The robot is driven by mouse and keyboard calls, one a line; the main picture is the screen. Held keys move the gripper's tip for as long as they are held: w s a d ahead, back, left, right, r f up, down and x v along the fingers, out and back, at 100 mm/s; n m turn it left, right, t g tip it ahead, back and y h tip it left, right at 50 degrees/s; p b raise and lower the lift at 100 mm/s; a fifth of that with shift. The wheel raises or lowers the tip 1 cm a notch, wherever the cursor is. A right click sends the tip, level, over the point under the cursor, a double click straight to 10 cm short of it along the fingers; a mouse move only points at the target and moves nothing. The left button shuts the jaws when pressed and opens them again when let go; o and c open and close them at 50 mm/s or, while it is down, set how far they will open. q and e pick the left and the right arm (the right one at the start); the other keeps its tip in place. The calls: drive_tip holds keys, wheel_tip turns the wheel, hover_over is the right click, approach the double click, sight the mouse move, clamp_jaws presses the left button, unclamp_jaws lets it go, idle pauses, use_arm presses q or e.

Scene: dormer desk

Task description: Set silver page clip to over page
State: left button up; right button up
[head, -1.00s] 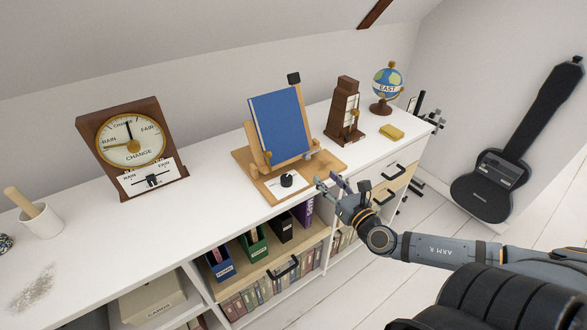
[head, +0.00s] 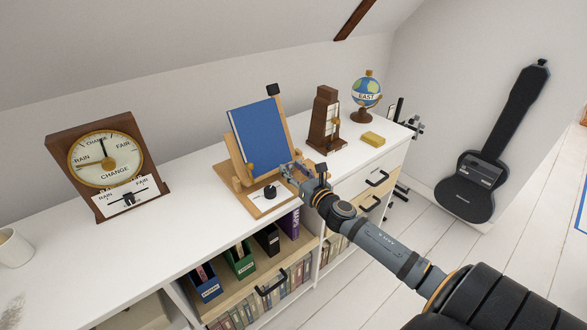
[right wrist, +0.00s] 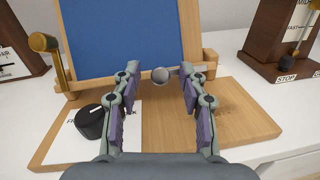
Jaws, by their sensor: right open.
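A wooden book stand (head: 257,207) on the white cabinet holds a blue book (head: 258,136), which also shows in the right wrist view (right wrist: 125,35). A silver ball-ended clip (right wrist: 160,75) sits at the stand's lower right, its short arm reaching right, and its ball is in front of the book's lower edge. A brass clip (right wrist: 42,42) stands at the lower left. My right gripper (head: 287,169) is open, its fingertips (right wrist: 160,72) on either side of the silver ball; I cannot tell whether they touch it. In the head view the gripper hides the silver clip. My left gripper is out of view.
A black dial (right wrist: 90,122) is on the stand's base. A barometer (head: 105,160) stands left. The white top between barometer and stand is clear.

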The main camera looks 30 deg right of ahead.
sight(292, 165)
clamp_jaws()
drive_tip(key=shift+r+m+h+p, duration=0.3)
drive_tip(key=shift+m+p, duration=0.2)
drive_tip(key=shift+p, duration=0.25)
drive_tip(key=r+m+h+p, duration=0.1)
drive_tip(key=m+p, duration=0.2)
drive_tip(key=w+r+m+g+h+p, duration=0.1)
drive_tip(key=m+p, duration=0.2)
drive_tip(key=p, duration=0.1)
drive_tip(key=r+m+g+h+p, duration=0.1)
drive_tip(key=m+p, duration=0.2)
drive_tip(key=p, duration=0.1)
drive_tip(key=shift+w+d+r, duration=0.35)
drive_tip(key=shift+d, duration=0.05)
drive_tip(key=d+m+g+p, duration=0.1)
drive_tip(key=m+p, duration=0.2)
drive_tip(key=p, duration=0.1)
drive_tip(key=w+d+r+m+g+p, duration=0.1)
drive_tip(key=m+g+p, duration=0.1)
drive_tip(key=m+p, duration=0.2)
drive_tip(key=d+m+g+h+p, duration=0.1)
drive_tip(key=d+m+p, duration=0.1)
drive_tip(key=p, duration=0.3)
drive_tip(key=shift+w+d+r+m+g, duration=0.15)
drive_tip(key=shift+r+m+g, duration=0.15)
drive_tip(key=shift+m, duration=0.4)
drive_tip(key=shift+f, duration=0.15)
